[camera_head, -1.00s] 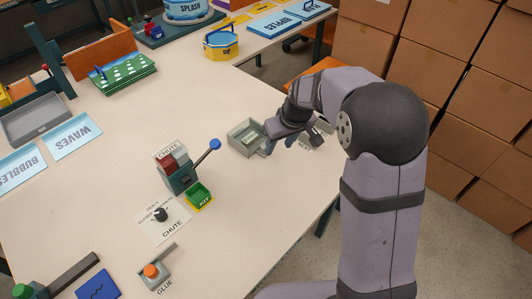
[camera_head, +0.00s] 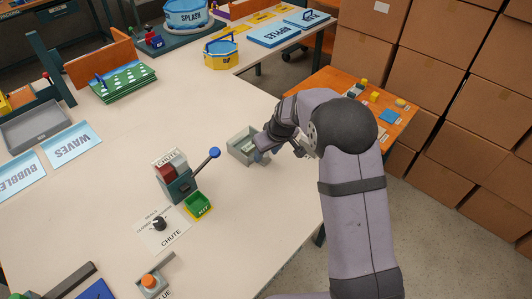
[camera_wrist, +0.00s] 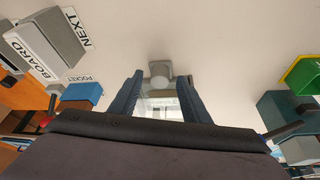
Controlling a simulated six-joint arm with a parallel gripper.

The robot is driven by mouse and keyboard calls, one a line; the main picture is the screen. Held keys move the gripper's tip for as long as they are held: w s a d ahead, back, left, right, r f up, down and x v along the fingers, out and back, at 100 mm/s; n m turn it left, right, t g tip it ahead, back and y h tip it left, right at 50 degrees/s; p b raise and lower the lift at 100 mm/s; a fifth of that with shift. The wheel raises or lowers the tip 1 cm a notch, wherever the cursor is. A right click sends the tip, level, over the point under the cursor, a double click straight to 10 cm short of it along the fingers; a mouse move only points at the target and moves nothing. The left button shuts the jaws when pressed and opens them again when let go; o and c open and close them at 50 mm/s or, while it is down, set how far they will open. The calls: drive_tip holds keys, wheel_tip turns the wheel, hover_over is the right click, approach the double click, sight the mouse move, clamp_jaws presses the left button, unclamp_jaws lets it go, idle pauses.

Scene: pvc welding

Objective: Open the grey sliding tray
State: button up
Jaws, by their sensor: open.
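The grey tray (camera_head: 236,148) is an open-topped box on the white table, in the middle of the head view. A pale shape shows inside it. My gripper (camera_head: 259,146) is at its right side and hides part of it; I cannot tell whether they touch. In the wrist view my gripper (camera_wrist: 156,82) is open, with two dark blue fingers apart. A small grey rounded piece (camera_wrist: 160,69) shows between and beyond the fingertips, with a pale, partly hidden shape nearer. I cannot tell which part of the tray these are.
The chute machine (camera_head: 172,177) with a blue-knobbed lever and the green kit bin (camera_head: 199,205) stand left of the tray. In the wrist view a grey block labelled NEXT BOARD (camera_wrist: 45,45) is at the upper left. An orange side table (camera_head: 345,90) lies behind my arm.

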drive_tip(key=shift+x, duration=0.75)
clamp_jaws()
drive_tip(key=s+d+b, duration=0.4)
drive_tip(key=s+d, duration=0.1)
drive_tip(key=d, duration=0.1)
drive_tip(key=shift+s+f+b, duration=0.1)
drive_tip(key=shift+s+b, duration=0.25)
drive_tip(key=shift+s+d, duration=0.2)
drive_tip(key=shift+s, duration=0.1)
unclamp_jaws()
